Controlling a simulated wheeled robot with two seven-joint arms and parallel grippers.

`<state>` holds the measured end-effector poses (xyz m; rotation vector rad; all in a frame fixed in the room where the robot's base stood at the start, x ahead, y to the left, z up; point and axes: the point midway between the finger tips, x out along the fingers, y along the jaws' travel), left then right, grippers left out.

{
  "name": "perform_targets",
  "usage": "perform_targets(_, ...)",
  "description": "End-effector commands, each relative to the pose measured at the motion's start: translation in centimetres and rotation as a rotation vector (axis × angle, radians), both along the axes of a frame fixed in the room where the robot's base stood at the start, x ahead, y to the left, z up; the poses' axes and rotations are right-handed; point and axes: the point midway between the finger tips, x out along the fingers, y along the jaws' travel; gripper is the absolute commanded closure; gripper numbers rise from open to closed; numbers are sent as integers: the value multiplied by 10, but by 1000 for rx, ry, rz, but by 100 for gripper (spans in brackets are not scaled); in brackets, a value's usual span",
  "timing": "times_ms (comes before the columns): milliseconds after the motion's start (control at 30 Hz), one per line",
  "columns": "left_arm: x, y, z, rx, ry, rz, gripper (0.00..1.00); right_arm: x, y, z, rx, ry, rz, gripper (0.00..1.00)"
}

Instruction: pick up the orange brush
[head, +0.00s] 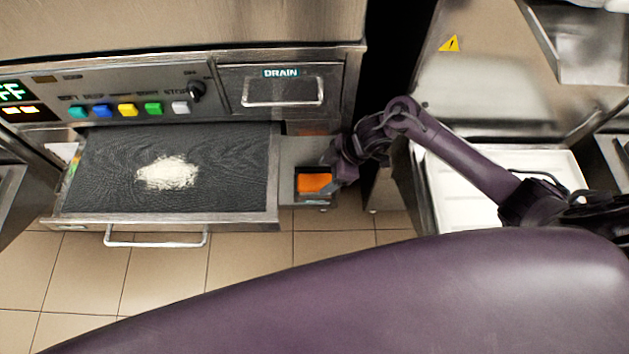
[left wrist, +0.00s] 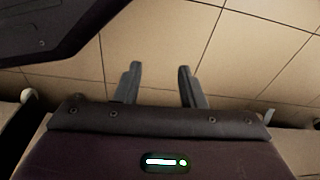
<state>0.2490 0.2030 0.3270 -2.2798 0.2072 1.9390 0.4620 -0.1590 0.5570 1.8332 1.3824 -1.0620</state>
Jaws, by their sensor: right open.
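The orange brush (head: 314,182) shows as an orange block in a small metal holder (head: 308,201) on the right side of the open drawer. My right gripper (head: 331,166) is open, close beside the brush at its upper right. I cannot tell whether its fingers touch the brush, as the fingertips are small and dark. My left gripper (left wrist: 160,76) shows only in the left wrist view, with its two fingers apart and nothing between them, above the tiled floor.
The pulled-out drawer (head: 268,216) holds a dark mat (head: 105,160) with a pile of white powder (head: 168,173). Above it are colored buttons and a DRAIN panel (head: 284,91). A white tray (head: 462,208) lies under my right arm. The tiled floor (head: 255,255) ahead is clear.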

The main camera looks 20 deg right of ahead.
Motion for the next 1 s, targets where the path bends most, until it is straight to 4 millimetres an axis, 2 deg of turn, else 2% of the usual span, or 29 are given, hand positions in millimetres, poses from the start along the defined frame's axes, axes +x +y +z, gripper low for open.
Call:
perform_targets(333,16,-10,23,-9,9,-12,64,10,25,-40,0,-1,0,29)
perform_targets(833,18,-11,27,-10,12,-14,64,10,27,-43,-2,-3,-1,29)
perform_targets(1000,18,-11,27,-9,12,-14,64,10,26,-43,-3,-2,-1,50)
